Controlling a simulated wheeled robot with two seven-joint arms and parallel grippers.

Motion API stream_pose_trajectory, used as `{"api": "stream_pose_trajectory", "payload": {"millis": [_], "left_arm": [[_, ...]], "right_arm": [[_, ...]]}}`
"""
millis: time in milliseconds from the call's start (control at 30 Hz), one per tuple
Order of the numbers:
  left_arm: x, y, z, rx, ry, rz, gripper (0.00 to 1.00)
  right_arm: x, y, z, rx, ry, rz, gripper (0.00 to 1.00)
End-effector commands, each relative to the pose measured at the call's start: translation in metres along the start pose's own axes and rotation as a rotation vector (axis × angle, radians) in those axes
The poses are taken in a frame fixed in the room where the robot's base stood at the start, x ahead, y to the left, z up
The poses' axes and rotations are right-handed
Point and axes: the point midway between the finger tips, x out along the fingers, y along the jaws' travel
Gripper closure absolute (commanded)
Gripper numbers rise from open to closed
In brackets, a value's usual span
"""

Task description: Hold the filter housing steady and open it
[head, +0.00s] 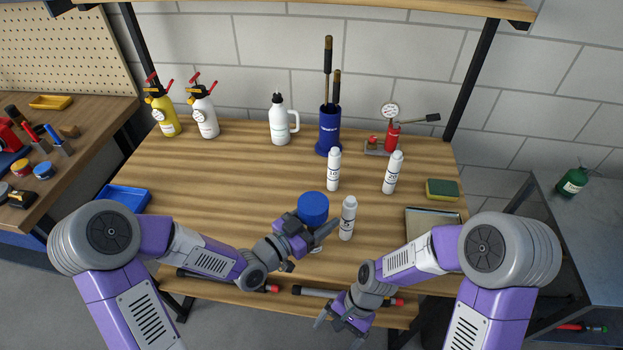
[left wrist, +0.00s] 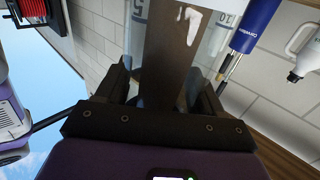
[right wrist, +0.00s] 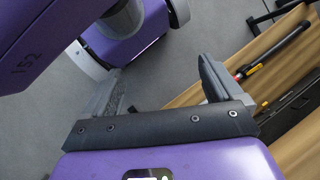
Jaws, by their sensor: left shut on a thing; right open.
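The filter housing shows its round blue cap (head: 313,207) near the front middle of the workbench in the head view. My left gripper (head: 308,232) is shut around the body just below that cap. The fingers and wrist hide most of the body, and only a pale bit shows beneath. In the left wrist view something partly clear with a dark brown band (left wrist: 172,70) fills the space between the fingers. My right gripper (head: 342,322) is low at the bench's front edge, apart from the housing. It is open and empty, as the right wrist view (right wrist: 160,85) also shows.
White numbered tubes stand close by: one just right of the housing (head: 347,218), one behind (head: 333,170), one farther right (head: 393,172). A blue holder (head: 329,130), gauge pump (head: 392,136), white jug (head: 280,122), sponge (head: 442,189), tray (head: 433,212) and blue bin (head: 122,199) surround clear wood.

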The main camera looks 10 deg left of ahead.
Motion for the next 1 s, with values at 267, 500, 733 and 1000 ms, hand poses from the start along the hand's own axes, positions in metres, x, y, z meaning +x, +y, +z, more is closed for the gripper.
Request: {"api": "stream_pose_trajectory", "payload": {"millis": [267,500,733,1000], "left_arm": [[0.000,0.000,-0.001,0.001,0.003,0.000,1.00],[0.000,0.000,-0.001,0.001,0.003,0.000,1.00],[0.000,0.000,-0.001,0.001,0.003,0.000,1.00],[0.000,0.000,-0.001,0.001,0.003,0.000,1.00]], "right_arm": [[-0.052,-0.029,0.013,0.622,-0.054,-0.049,0.07],[-0.121,-0.069,-0.007,1.153,-0.078,-0.256,0.07],[-0.208,-0.087,-0.081,1.430,0.006,-0.651,0.07],[-0.325,-0.074,-0.146,1.613,0.064,-1.121,0.07]]}}
